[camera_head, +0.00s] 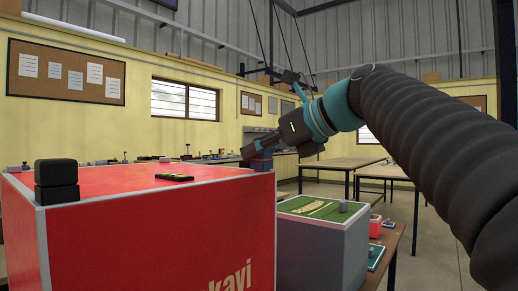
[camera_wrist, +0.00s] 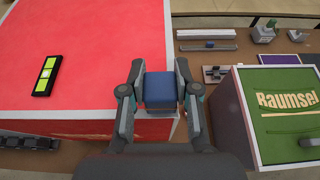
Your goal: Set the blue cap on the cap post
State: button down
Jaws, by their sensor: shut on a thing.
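The blue cap (camera_wrist: 160,88) is between the two fingers of my gripper (camera_wrist: 160,92) in the wrist view. My gripper is shut on its sides. In the head view, the cap (camera_head: 261,164) shows as a small dark blue block below my gripper (camera_head: 262,152), at the right far corner of the red lightbox (camera_head: 120,235). I cannot tell whether the cap touches the box. I cannot make out the cap post for certain; whatever is under the cap is hidden.
A black block stack (camera_head: 56,182) stands on the red box's near left corner. A black bar with green-yellow panels (camera_wrist: 47,75) lies on its top. A green-topped box (camera_wrist: 285,125) stands to the right, with a gap between. Grey bars (camera_wrist: 207,34) lie beyond.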

jog(key=shift+f, duration=0.25)
jog(key=c, duration=0.8)
grip_release()
jog(key=shift+o, duration=0.2)
jog(key=p+v, duration=0.2)
jog(key=v, duration=0.6)
